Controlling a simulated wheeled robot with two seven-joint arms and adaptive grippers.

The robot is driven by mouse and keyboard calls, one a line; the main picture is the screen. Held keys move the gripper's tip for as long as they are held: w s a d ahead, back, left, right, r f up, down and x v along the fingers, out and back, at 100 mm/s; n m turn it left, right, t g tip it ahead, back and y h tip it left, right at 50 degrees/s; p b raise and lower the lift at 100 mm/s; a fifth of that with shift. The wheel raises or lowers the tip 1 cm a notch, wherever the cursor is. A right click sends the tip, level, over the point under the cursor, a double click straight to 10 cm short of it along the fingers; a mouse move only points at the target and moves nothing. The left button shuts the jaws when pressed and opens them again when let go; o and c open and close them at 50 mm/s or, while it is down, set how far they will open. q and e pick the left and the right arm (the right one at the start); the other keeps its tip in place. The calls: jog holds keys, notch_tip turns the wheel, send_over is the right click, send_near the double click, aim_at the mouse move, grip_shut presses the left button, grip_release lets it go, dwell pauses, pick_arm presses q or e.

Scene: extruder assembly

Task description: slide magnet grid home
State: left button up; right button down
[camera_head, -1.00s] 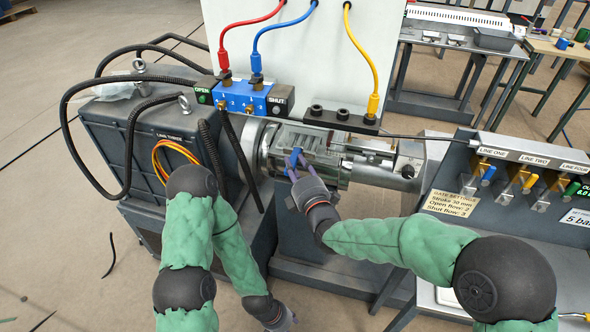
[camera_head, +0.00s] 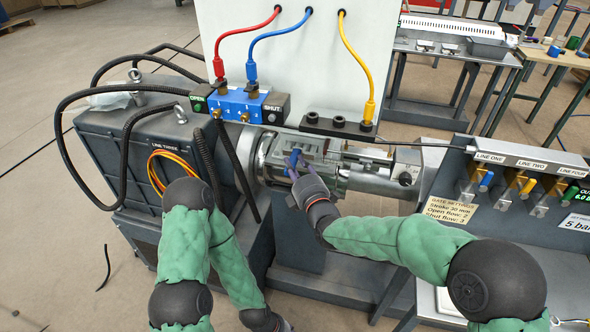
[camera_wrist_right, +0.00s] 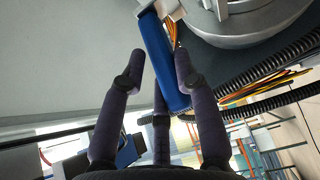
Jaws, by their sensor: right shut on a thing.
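My right gripper (camera_head: 298,168) is at the front of the grey metal housing (camera_head: 350,173) in the middle of the machine. It is shut on the blue handle (camera_head: 294,157), which I take to be the magnet grid's. In the right wrist view the blue handle (camera_wrist_right: 163,62) is a long bar between the fingers of my right gripper (camera_wrist_right: 158,72). The handle's upper end meets a pale metal part.
A grey cabinet (camera_head: 128,150) with black hoses is at left. A panel of coloured valves (camera_head: 520,185) is at right.

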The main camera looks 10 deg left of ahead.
jog(key=shift+w, duration=0.95)
jog(key=c, duration=0.9)
grip_release()
jog(key=shift+o, duration=0.2)
jog(key=shift+f, duration=0.1)
jog(key=v, duration=1.2)
jog(key=s+d+f+m+g+h+p, duration=0.1)
jog(key=d+f+m+g+h+p, duration=0.15)
jog(key=d+f+m, duration=0.6)
jog(key=s+d+f+m+g+h+p, duration=0.15)
jog(key=f+m+g, duration=0.25)
jog(key=f, duration=0.9)
jog(key=s+d+f+m+g+h+p, duration=0.1)
jog(key=s+d+f+m+g, duration=0.3)
jog(key=s+f+m, duration=0.3)
jog(key=s+d+f+m+g+p, duration=0.2)
jog(key=s+f+m, duration=0.5)
jog(key=s, duration=0.7)
jog(key=shift+d+f+g+h, duration=0.3)
jog(key=shift+d+g+h, duration=0.1)
jog(key=shift+d+g, duration=0.55)
